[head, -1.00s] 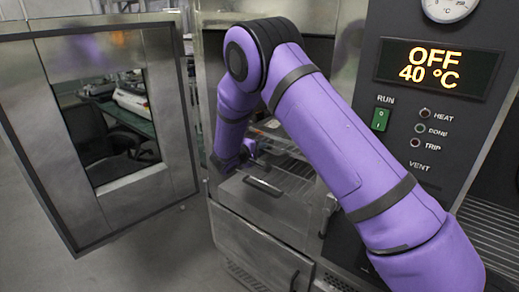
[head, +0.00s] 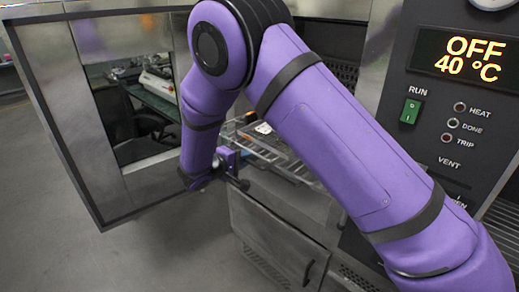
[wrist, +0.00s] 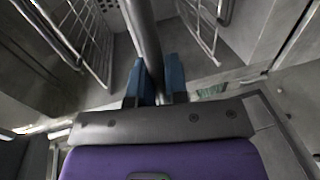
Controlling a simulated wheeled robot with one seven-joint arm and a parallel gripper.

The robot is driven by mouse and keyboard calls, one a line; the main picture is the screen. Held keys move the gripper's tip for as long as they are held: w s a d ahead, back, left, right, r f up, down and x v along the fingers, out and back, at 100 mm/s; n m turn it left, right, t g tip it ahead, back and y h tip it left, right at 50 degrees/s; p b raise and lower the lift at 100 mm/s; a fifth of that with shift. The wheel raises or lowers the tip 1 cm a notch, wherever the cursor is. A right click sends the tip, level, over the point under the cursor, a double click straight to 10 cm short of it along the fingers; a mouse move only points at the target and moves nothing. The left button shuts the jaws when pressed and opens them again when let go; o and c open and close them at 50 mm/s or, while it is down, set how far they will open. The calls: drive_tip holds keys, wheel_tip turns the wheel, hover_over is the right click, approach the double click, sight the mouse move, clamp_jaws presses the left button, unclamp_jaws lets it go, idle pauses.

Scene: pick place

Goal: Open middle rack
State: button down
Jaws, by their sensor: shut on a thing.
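The oven door (head: 105,197) stands wide open on the left in the head view. A wire rack (head: 283,160) shows in the oven opening, partly behind my arm, and its front end sticks out toward my gripper (head: 238,172). I cannot tell whether it is the middle one. In the wrist view my gripper (wrist: 155,88) has its blue fingers shut on a round metal bar (wrist: 143,35), which looks like the rack's front bar. Wires of racks show at the left (wrist: 90,35) and right (wrist: 197,28). The fingertips are hidden in the head view.
The control panel (head: 455,130) stands at the right, reading OFF and 40 °C. A lower cabinet door (head: 275,240) is shut below the opening. Small items (head: 262,128) lie on the rack. Grey floor (head: 160,255) at the front left is clear.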

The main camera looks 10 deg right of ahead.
drive_tip(key=f+v, duration=0.1)
drive_tip(key=v, duration=0.6)
drive_tip(key=shift+f, duration=0.3)
drive_tip(key=shift+s+a, duration=0.15)
drive_tip(key=c, duration=1.2)
unclamp_jaws()
drive_tip(key=shift+o, duration=0.2)
drive_tip(key=v, duration=1)
drive_tip(key=shift+s+a, duration=0.2)
drive_tip(key=shift+a, duration=0.15)
drive_tip(key=shift+r, duration=0.1)
